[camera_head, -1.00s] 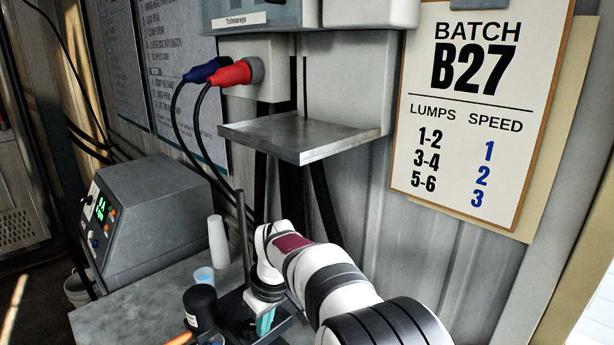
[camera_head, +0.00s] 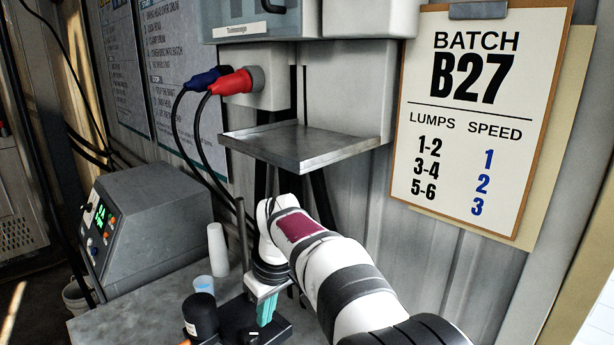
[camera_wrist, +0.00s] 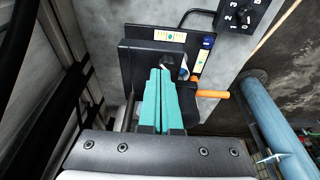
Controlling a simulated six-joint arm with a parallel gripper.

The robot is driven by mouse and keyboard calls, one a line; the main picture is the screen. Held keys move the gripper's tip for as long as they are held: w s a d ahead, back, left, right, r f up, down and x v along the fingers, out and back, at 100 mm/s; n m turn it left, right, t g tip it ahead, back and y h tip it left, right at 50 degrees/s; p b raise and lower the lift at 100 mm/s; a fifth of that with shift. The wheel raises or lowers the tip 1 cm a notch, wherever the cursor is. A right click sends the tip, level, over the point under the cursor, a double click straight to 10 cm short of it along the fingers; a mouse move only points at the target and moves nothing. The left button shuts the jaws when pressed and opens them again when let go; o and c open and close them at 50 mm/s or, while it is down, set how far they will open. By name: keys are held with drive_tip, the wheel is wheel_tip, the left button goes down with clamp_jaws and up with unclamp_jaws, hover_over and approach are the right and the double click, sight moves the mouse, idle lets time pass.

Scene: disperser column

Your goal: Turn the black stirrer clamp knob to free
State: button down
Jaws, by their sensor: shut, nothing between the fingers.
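My gripper (camera_wrist: 157,85) shows in the wrist view with its teal fingers shut and empty. In the head view the teal fingers (camera_head: 267,310) point down beside the dark base (camera_head: 240,318). A black rounded part (camera_wrist: 205,103) with an orange handle (camera_wrist: 213,94) lies right of the fingers; it also shows as a black cylinder in the head view (camera_head: 200,316). I cannot make out the clamp knob for certain; the fingers hide part of this area.
A numbered dial (camera_wrist: 246,14) is at the top of the wrist view. A grey control box (camera_head: 150,225), white cups (camera_head: 218,250) and a thin upright rod (camera_head: 241,230) stand left of my arm. A metal shelf (camera_head: 300,143) juts out above it.

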sight(254, 341)
drive_tip(key=f, duration=0.1)
drive_tip(key=s+a+f, duration=0.1)
drive_tip(key=f, duration=0.1)
drive_tip(key=a+f, duration=0.1)
drive_tip(key=f, duration=0.1)
drive_tip(key=shift+s, duration=0.4)
drive_tip(key=shift+f, duration=0.35)
drive_tip(key=shift+w+a, duration=0.15)
drive_tip(key=shift+w, duration=0.1)
idle(0.3)
drive_tip(key=shift+w+d, duration=0.2)
drive_tip(key=shift+d, duration=0.1)
idle(0.3)
drive_tip(key=shift+w+d, duration=0.25)
drive_tip(key=shift+d, duration=0.05)
drive_tip(key=shift+w+d, duration=0.2)
drive_tip(key=shift+w, duration=0.2)
